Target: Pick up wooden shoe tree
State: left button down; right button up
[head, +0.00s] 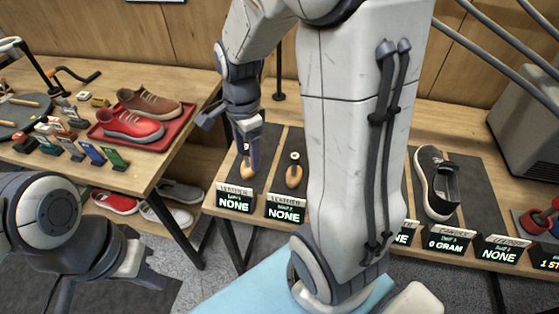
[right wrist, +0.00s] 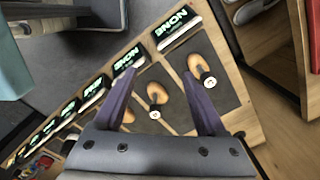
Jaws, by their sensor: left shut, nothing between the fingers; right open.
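In the right wrist view, my right gripper (right wrist: 162,74) is open above the bench. A shoe tree (right wrist: 159,90) shows between its fingers, and another (right wrist: 196,64) lies by the right fingertip. A third (right wrist: 128,115) is partly hidden by the left finger. My left gripper (head: 145,278) is shut and empty at lower left, away from the shoe trees.
Label signs (head: 234,201) reading NONE stand along the bench's front edge. A dark shoe (head: 437,184) stands farther right. The left table holds a red tray (head: 165,143) with shoes and several small cards. My right arm hides the middle of the bench.

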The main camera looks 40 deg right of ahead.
aim_at(293, 155)
jog(key=d+f+m, duration=0.2)
jog(key=d+m, duration=0.2)
jog(key=d+f+m+b, duration=0.1)
jog(key=d+m, duration=0.3)
jog(key=d, duration=0.1)
jog(key=d+f+m, duration=0.2)
jog(key=d+m, duration=0.2)
jog(key=d, duration=0.1)
jog(key=shift+w+f, duration=0.15)
jog(key=shift+f, duration=0.15)
jog(key=shift+m, duration=0.3)
notch_tip(293, 155, down, 5)
jog(key=shift+r, duration=0.2)
jog(key=f, duration=0.5)
jog(key=shift+s+d+f+p, duration=0.15)
jog(key=shift+s+f+p, duration=0.1)
jog(key=shift+f+p, duration=0.05)
grip_shut()
